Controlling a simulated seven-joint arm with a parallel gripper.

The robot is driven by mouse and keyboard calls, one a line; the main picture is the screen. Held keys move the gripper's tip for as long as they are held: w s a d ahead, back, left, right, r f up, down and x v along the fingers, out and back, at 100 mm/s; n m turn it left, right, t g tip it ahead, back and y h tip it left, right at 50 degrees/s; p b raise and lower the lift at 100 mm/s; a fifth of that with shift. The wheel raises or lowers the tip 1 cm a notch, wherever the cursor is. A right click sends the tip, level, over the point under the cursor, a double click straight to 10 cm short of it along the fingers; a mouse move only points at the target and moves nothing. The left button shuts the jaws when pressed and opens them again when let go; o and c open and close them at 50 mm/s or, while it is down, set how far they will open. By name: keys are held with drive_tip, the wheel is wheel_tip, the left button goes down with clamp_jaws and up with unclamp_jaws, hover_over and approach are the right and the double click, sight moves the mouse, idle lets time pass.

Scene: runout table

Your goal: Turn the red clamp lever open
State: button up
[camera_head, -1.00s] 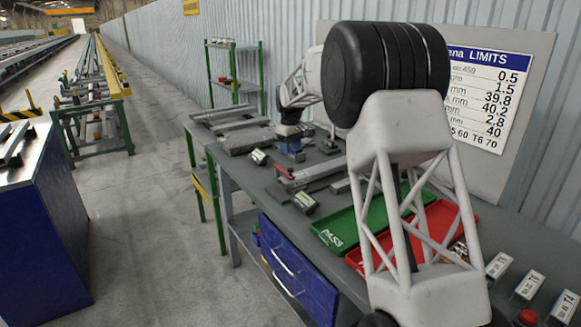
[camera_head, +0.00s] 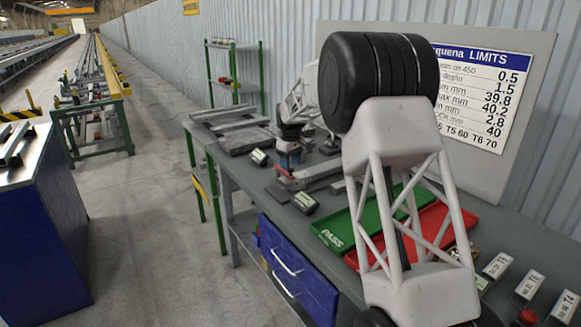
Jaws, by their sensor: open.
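The red clamp lever (camera_head: 284,173) shows as a small red piece at the left end of a grey profile (camera_head: 315,178) on the bench. Part of the clamp is hidden.
A green PASS tray (camera_head: 330,236) and a red tray (camera_head: 353,260) lie to the right, partly behind my arm. Small labelled gauges (camera_head: 305,203) stand on the bench (camera_head: 262,190). Grey slabs (camera_head: 245,139) lie at its far end. A limits board (camera_head: 485,95) stands behind.

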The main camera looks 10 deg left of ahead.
drive_tip(key=shift+f, duration=0.9)
drive_tip(key=shift+c, duration=0.4)
clamp_jaws()
